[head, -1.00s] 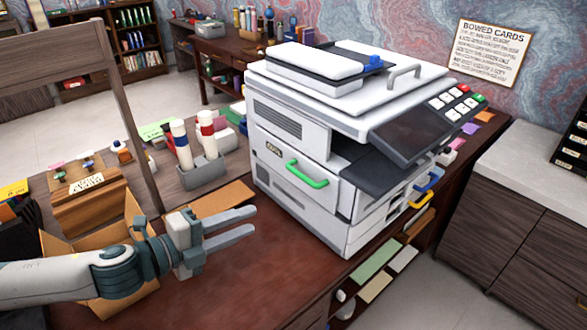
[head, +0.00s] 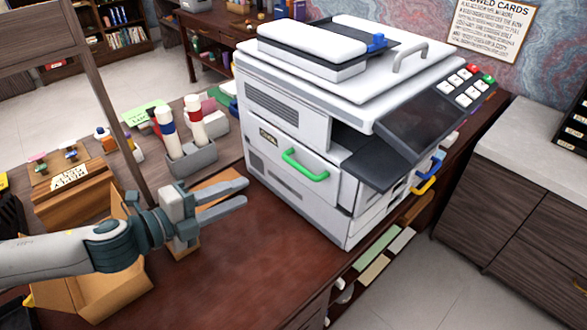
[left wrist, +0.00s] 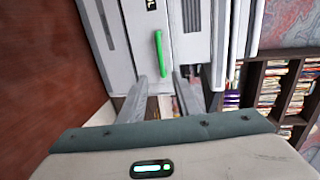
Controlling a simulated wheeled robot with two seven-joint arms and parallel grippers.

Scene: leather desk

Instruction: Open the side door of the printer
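The white printer (head: 330,120) stands on the red-brown leather desk. Its side door (head: 282,165), on the face toward my left arm, carries a green handle (head: 305,167) and looks closed. The left wrist view shows the same green handle (left wrist: 159,53) ahead of the fingers, turned upright in that picture. My left gripper (head: 240,194) is open and empty, to the left of the printer and apart from the handle. In the left wrist view its two fingers (left wrist: 165,92) are spread with a gap between them. My right gripper is not seen.
A grey holder (head: 192,158) with two white tubes stands behind my left gripper. An open cardboard box (head: 95,285) lies beneath my left forearm, near a wooden post (head: 108,110). The desk top (head: 270,255) in front of the printer's side is clear.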

